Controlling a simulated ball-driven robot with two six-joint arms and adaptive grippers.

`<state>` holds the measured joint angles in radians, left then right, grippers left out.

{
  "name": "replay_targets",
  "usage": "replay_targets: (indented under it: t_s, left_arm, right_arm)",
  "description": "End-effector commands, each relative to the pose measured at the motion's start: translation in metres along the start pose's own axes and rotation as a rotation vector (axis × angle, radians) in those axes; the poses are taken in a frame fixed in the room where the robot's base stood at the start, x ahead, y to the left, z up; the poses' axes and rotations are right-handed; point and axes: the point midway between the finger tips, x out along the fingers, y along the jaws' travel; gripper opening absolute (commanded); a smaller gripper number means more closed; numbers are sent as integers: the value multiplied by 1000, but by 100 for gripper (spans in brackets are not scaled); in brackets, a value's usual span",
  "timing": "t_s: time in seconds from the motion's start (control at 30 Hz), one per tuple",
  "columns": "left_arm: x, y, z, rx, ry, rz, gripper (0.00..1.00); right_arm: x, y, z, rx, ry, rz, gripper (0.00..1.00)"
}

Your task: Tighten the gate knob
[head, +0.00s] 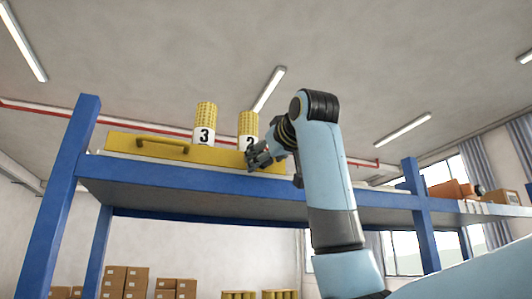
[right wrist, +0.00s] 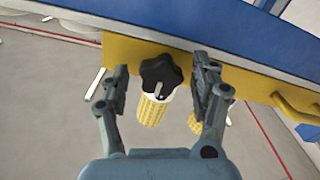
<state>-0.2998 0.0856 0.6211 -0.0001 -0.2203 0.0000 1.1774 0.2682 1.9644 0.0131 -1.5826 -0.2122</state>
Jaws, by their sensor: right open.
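The yellow gate (head: 190,153) is a long bar along the front of the blue shelf's upper level, with a yellow handle (head: 163,145) toward its left part. The black lobed gate knob (right wrist: 161,75) sits on the gate in the right wrist view, with a light mark on its face. My right gripper (head: 259,154) is at the gate's right part and hides the knob in the head view. In the right wrist view its two fingers (right wrist: 162,65) are open, one on each side of the knob, with gaps visible. My left gripper is not in view.
Yellow mesh rolls labelled 3 (head: 204,122) and 2 (head: 248,125) stand behind the gate. The blue shelf upright (head: 70,180) is at the left, another (head: 418,205) at the right. Boxes (head: 455,190) lie on the shelf further right.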

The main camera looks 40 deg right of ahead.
Motion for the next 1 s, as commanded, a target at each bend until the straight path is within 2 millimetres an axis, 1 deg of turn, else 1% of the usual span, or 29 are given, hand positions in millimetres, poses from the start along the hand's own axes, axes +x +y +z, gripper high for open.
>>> replay_targets:
  t_s: [0.1, 0.3, 0.37, 0.73, 1.0]
  left_arm:
    - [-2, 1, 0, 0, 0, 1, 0]
    - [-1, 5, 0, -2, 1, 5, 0]
    - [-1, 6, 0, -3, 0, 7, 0]
    - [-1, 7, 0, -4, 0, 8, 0]
    - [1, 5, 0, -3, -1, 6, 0]
  right_arm:
    - [4, 0, 0, 0, -1, 0, 63]
    - [4, 0, 1, 0, -1, 0, 63]
    - [4, 0, 1, 0, -1, 0, 57]
    - [4, 0, 1, 0, 0, 0, 9]
    - [4, 0, 1, 26, 0, 0, 7]
